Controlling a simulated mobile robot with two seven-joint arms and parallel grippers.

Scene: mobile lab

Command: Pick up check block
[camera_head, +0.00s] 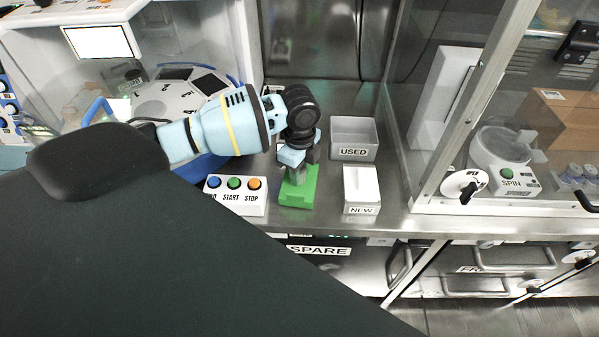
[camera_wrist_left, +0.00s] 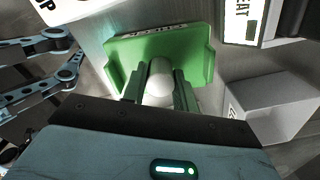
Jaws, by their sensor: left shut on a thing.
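A green stand (camera_head: 298,192) sits on the steel counter between the button box and the bins. It also shows in the left wrist view (camera_wrist_left: 190,45). My left gripper (camera_head: 299,168) points down over this stand. In the left wrist view its two fingers (camera_wrist_left: 160,92) are shut on a pale, round-topped piece (camera_wrist_left: 159,74), which I take to be the check block. The hand hides much of the piece in the head view, and I cannot tell whether it still touches the stand.
A button box (camera_head: 235,197) is left of the stand. The "USED" bin (camera_head: 354,153) and the "NEW" box (camera_head: 362,209) are to its right. A glass-fronted cabinet with a spinner (camera_head: 504,150) is farther right. The counter's front edge is close.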

